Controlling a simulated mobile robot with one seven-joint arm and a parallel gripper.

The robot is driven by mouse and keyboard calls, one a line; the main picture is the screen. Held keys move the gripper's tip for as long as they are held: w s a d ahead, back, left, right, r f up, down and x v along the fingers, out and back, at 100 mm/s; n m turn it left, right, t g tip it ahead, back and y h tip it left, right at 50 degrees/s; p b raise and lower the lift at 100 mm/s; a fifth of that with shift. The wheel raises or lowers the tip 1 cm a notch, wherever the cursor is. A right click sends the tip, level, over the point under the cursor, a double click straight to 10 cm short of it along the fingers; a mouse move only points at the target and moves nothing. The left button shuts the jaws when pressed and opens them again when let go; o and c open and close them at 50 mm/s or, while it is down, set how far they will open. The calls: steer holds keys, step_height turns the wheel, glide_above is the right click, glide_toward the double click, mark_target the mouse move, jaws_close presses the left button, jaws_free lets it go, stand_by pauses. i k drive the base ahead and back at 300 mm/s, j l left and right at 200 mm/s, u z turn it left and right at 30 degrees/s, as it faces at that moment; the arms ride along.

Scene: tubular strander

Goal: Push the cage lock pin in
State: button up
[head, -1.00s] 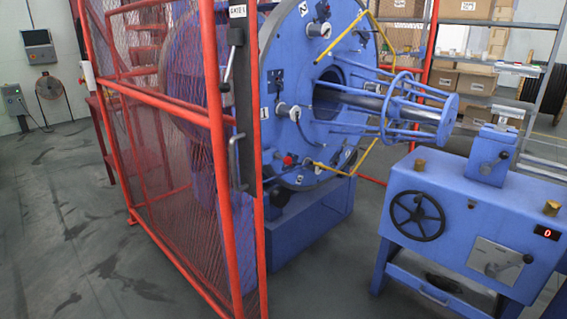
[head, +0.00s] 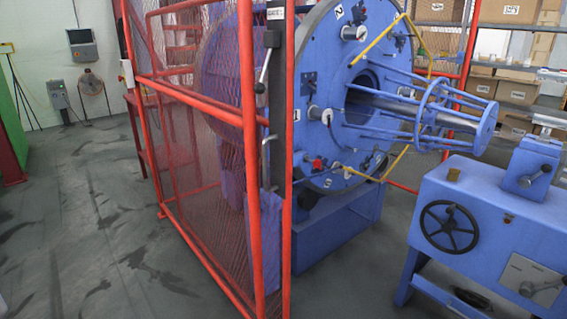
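The large blue cage disc (head: 318,90) of the strander stands upright behind a red mesh guard. Small fittings with red knobs sit on its face, one at the lower left (head: 317,163). I cannot tell which fitting, if any, is the cage lock pin. A blue tapered frame of bars (head: 425,112) projects from the disc's centre to the right. My gripper is not in view.
The red mesh guard (head: 195,130) with a lever handle (head: 264,68) stands in front of the disc's left side. A blue machine stand with a black handwheel (head: 449,227) is at the right. Shelves with boxes (head: 483,84) are behind. Grey floor (head: 75,215) is open at the left.

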mark_target(317, 163)
steer(key=z, duration=0.45)
steer(key=i+z, duration=0.1)
steer(key=z, duration=0.35)
steer(key=i+z, duration=0.1)
steer(key=z, duration=0.85)
steer(key=j+z, duration=0.1)
steer(key=z, duration=0.35)
steer(key=i+j+z, duration=0.1)
steer(key=z, duration=0.35)
steer(key=i+j+z, duration=0.1)
steer(key=j+z, duration=0.6)
steer(key=j, duration=0.15)
steer(key=i+j+u, duration=0.15)
steer(key=j, duration=0.9)
steer(key=j+u, duration=0.1)
steer(key=u, duration=0.35)
steer(key=j+u, duration=0.1)
steer(key=u, duration=0.4)
steer(key=i+j+u, duration=0.1)
steer(key=u, duration=0.8)
steer(key=i+j+u, duration=0.1)
steer(key=u, duration=0.4)
